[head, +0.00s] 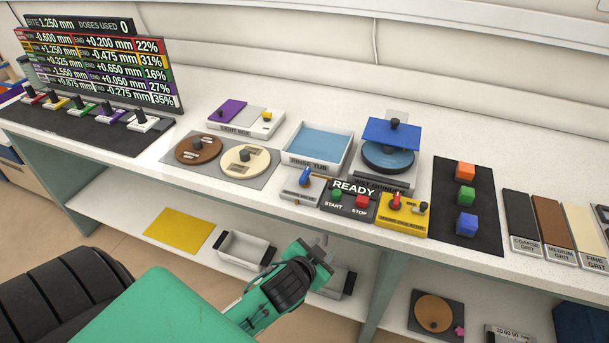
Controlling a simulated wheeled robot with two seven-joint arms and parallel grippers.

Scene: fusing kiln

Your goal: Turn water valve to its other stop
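A blue knob (306,176) stands on a small pale box (291,190) just in front of the rinse tub; it looks like the water valve, but its label is too small to read. The knob's handle is upright, leaning slightly right. My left gripper (323,249) is in front of the bench's front edge and below its top, nearer to me than the knob and apart from it. Its fingers are small and dark at this angle, so I cannot tell whether they are open. Nothing is visibly held. My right gripper is out of view.
The rinse tub (313,163) is behind the knob. The READY start/stop panel (350,203) and a yellow box with a red knob (403,220) stand to its right. Two round discs lie on a grey mat (265,180) to its left. A lower shelf holds trays (246,246).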

